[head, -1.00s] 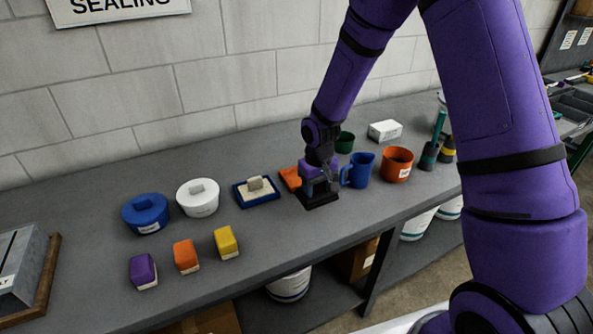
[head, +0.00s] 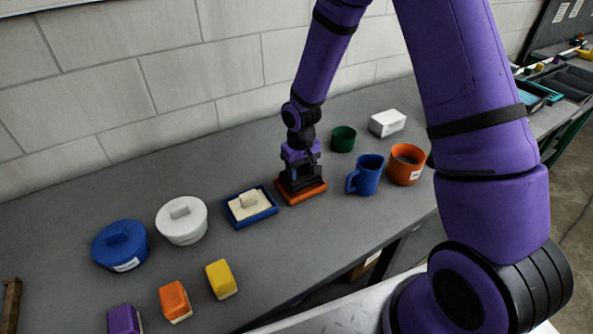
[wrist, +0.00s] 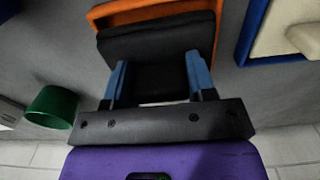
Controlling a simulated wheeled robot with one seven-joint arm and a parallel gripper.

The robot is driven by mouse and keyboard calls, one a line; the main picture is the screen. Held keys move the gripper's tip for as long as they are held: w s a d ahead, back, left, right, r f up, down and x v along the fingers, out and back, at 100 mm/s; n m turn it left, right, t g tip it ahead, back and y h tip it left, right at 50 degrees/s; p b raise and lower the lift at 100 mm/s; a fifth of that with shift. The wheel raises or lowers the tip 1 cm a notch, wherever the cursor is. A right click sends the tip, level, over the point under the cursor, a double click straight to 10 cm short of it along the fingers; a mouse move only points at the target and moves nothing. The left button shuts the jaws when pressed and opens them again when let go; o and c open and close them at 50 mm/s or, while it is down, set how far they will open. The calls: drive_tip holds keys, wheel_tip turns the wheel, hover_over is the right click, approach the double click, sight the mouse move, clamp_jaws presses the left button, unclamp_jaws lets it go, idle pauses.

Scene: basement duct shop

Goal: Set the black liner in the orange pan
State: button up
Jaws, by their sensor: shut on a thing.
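My gripper (head: 301,172) is shut on the black liner (head: 291,187), with blue fingers at its near edge in the wrist view (wrist: 156,74). The liner is a dark, shallow rectangular piece, seen well in the wrist view (wrist: 158,43). It is over the orange pan (head: 306,198), a low rectangular tray on the grey bench. I cannot tell whether the liner touches the pan's floor.
A blue tray (head: 265,214) with a pale block is left of the pan. A blue pitcher (head: 367,176), orange pot (head: 405,168) and green cup (head: 343,139) are right. White and blue lidded pots (head: 181,227) and small coloured blocks (head: 221,278) are farther left.

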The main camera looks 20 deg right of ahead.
drive_tip(key=shift+f, duration=1.25)
drive_tip(key=shift+f, duration=0.1)
drive_tip(key=o, duration=0.9)
wheel_tip(320, 180, up, 13)
drive_tip(key=shift+f, duration=0.2)
drive_tip(key=s+d+r+m+t, duration=0.1)
drive_tip(key=s+d+r+t, duration=0.15)
drive_tip(key=s+r, duration=0.75)
drive_tip(key=s+d+r+m+t, duration=0.1)
drive_tip(key=s+d+r, duration=0.2)
drive_tip(key=s+r, duration=0.7)
drive_tip(key=shift+t, duration=0.85)
drive_tip(key=shift+s+d+r, duration=0.25)
drive_tip(key=shift+s+r, duration=0.85)
drive_tip(key=shift+s, duration=0.1)
drive_tip(key=shift+s+d+r, duration=0.2)
drive_tip(key=shift+s+r, duration=0.85)
drive_tip(key=shift+s, duration=0.1)
drive_tip(key=shift+s+d+r, duration=0.25)
drive_tip(key=shift+s+r, duration=0.85)
drive_tip(key=shift+s, duration=0.1)
